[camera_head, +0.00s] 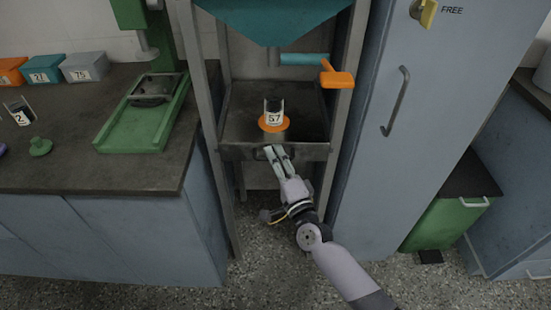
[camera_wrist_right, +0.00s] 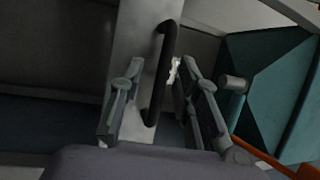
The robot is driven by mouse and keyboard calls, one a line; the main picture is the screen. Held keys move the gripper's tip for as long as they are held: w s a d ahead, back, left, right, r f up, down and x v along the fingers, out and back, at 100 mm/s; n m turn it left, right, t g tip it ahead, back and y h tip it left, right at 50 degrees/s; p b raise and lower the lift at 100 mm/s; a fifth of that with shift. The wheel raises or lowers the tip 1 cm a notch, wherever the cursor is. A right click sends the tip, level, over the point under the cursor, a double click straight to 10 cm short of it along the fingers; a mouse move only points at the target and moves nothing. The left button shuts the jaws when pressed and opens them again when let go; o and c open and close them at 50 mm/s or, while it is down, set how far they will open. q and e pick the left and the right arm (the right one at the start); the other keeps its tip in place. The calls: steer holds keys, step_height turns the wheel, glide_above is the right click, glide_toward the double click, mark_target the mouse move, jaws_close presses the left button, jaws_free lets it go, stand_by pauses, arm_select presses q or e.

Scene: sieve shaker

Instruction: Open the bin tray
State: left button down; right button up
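The bin tray (camera_head: 312,151) is a dark metal tray under the teal hopper (camera_head: 270,18), between the legs of a metal frame. A small container labelled 57 (camera_head: 274,117) stands on an orange disc in it. My right gripper (camera_head: 274,152) is at the tray's front face. In the right wrist view, the tray's dark bar handle (camera_wrist_right: 163,75) lies between the two open fingers of the right gripper (camera_wrist_right: 152,88). A gap shows on the left finger's side; the right finger is nearer the handle. My left gripper is out of view.
A green device (camera_head: 145,115) and small labelled boxes (camera_head: 85,67) stand on the counter (camera_head: 95,165) at left. An orange valve lever (camera_head: 338,78) sticks out above the tray. A blue-grey cabinet (camera_head: 375,160) stands close on the right. Floor is clear in front.

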steer(key=shift+w, duration=0.1)
steer(key=shift+c, duration=0.5)
jaws_close()
stand_by(0.4)
